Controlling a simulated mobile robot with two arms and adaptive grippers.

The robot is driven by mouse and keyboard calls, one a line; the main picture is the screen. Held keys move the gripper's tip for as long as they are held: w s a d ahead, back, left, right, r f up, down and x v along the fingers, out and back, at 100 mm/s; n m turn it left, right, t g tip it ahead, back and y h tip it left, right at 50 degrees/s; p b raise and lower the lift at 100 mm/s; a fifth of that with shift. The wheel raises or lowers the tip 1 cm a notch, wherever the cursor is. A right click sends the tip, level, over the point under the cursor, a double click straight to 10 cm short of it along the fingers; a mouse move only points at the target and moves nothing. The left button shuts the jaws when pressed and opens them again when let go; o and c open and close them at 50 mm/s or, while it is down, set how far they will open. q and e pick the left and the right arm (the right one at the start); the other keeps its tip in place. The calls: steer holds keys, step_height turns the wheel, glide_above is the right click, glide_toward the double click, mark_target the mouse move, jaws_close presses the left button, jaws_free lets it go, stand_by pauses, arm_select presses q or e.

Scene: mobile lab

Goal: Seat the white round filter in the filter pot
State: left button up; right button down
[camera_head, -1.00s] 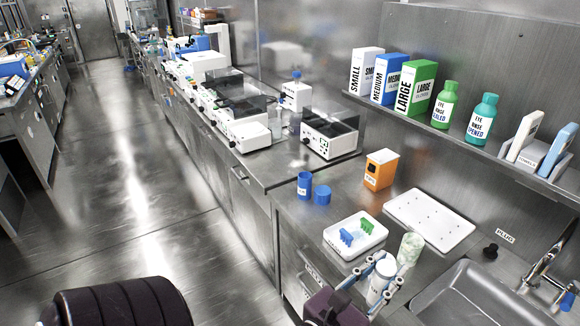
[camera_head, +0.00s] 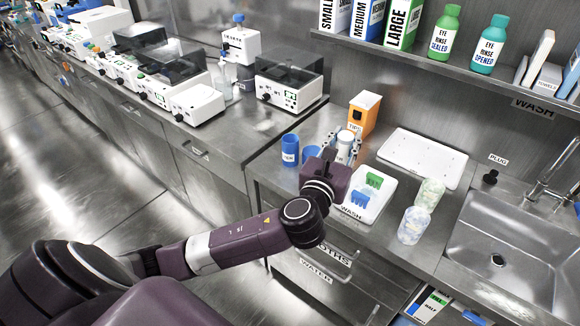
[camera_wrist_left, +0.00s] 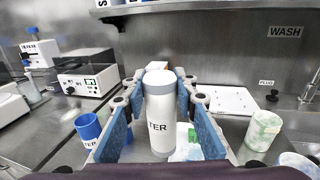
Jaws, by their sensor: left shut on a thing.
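The white round filter (camera_wrist_left: 160,115) is a white cylinder with a part-read label ending in "TER", upright between the blue pads of my left gripper (camera_wrist_left: 158,108). In the head view my left gripper (camera_head: 345,147) is shut on the white filter (camera_head: 344,155), partly covered by fingers, above the bench behind the white tray. The blue pot (camera_head: 290,150), labelled and open-topped, looks like the filter pot. It stands left of the gripper and also shows in the left wrist view (camera_wrist_left: 88,127). A blue lid (camera_head: 311,154) is beside it, partly hidden. My right gripper is not in view.
A white tray (camera_head: 383,203) with green and blue pieces lies in front of the gripper. An orange box (camera_head: 364,112) stands behind it. A white board (camera_head: 424,158), two pale speckled cups (camera_head: 429,193) and the sink (camera_head: 505,245) are to the right.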

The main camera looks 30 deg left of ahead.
arm_select(q)
steer(key=w+a+r+n+g+y+b, duration=0.1)
steer(key=w+a+r+n+y+b, duration=0.2)
steer(key=w+a, duration=0.45)
step_height(320, 180, up, 8)
steer(key=n+g+y, duration=0.3)
steer(key=y, duration=0.3)
glide_above(290, 151)
steer(key=x, duration=0.3)
step_height(290, 151, down, 20)
steer(key=b, duration=0.1)
steer(key=shift+d+r, duration=0.25)
steer(key=shift+f, duration=0.65)
steer(key=o, duration=1.2)
steer(key=shift+c, duration=0.2)
steer(key=shift+r, duration=0.15)
